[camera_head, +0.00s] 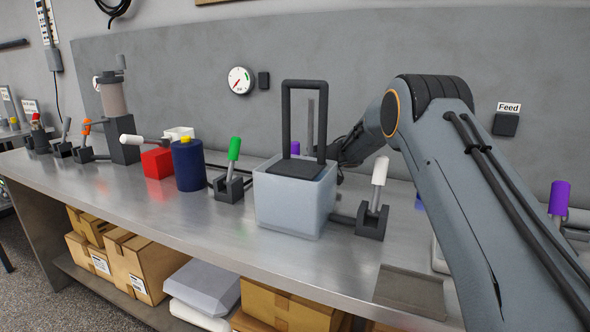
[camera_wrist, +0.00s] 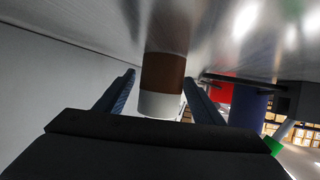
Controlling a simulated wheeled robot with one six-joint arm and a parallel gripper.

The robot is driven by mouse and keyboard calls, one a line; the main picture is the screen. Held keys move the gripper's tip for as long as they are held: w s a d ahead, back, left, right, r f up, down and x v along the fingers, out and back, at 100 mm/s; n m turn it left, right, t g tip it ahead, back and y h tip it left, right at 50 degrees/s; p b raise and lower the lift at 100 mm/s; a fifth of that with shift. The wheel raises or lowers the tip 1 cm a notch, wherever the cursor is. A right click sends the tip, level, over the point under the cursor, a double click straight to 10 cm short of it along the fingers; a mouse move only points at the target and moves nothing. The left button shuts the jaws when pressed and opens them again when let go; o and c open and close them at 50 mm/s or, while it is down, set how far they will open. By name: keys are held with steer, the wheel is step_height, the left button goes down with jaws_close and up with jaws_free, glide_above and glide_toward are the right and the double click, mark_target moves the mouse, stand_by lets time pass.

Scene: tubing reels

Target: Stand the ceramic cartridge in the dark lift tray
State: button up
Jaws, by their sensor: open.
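The dark lift tray (camera_head: 296,168) with its tall looped handle sits in the top of a pale translucent tub (camera_head: 290,205) in the head view. In the wrist view a brown and white cylinder (camera_wrist: 162,85), which looks like the ceramic cartridge, stands against the steel bench, its white end towards my gripper. My gripper (camera_wrist: 159,77) is open, with one finger on each side of the cylinder; I cannot tell whether they touch it. In the head view my gripper (camera_head: 350,150) is behind the tub, mostly hidden, and the cylinder is not visible there.
A green-handled clamp (camera_head: 231,170) and a white-handled clamp (camera_head: 376,200) flank the tub. A dark blue cylinder (camera_head: 188,165) and a red block (camera_head: 158,163) stand to the left. The grey wall (camera_head: 350,60) is close behind.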

steer(key=shift+b+x, duration=0.5)
steer(key=shift+x, duration=0.45)
steer(key=shift+c, duration=0.2)
steer(key=shift+r, duration=0.1)
steer(key=c, duration=1.3)
